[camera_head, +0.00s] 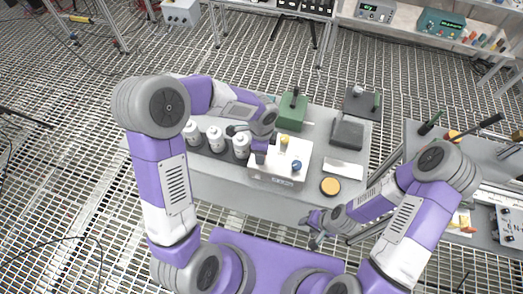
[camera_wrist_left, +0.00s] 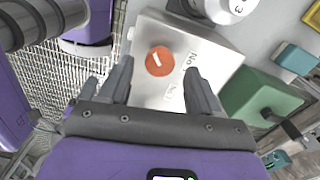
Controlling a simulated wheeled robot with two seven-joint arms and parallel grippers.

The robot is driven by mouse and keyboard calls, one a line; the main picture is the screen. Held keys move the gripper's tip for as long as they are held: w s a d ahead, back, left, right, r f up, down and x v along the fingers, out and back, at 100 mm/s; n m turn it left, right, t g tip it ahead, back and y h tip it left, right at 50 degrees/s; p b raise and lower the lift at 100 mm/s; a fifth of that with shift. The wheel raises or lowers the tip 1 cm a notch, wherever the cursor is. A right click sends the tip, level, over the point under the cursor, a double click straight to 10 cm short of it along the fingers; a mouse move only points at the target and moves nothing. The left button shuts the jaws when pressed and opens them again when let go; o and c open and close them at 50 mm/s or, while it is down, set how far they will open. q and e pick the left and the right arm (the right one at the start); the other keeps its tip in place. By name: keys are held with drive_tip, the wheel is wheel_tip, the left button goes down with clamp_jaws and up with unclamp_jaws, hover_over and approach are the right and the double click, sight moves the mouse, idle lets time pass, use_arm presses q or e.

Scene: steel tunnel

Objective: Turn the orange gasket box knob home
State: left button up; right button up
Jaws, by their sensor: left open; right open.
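The pale box (camera_head: 265,178) sits on the grey table, with a yellow knob (camera_head: 285,139) and a blue knob (camera_head: 297,165) on top. In the left wrist view, the box (camera_wrist_left: 205,45) carries a round orange knob (camera_wrist_left: 158,61) with a short white mark and printed lettering beside it. My left gripper (camera_head: 260,148) is over the box's left part and hides the orange knob in the head view. Its open fingers (camera_wrist_left: 159,74) appear either side of the knob; contact cannot be told. My right gripper (camera_head: 315,232) is open and empty by the table's front edge.
Several white canisters (camera_head: 215,137) stand left of the box. A green box (camera_head: 292,112) stands behind it. A yellow-orange disc (camera_head: 330,186) and a white plate (camera_head: 343,168) lie to its right, with a dark grey block (camera_head: 347,134) farther back.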

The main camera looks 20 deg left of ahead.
use_arm(q)
wheel_tip(320, 180, up, 6)
drive_tip(key=shift+r+p, duration=0.1)
drive_tip(key=shift+p, duration=0.3)
idle(1.1)
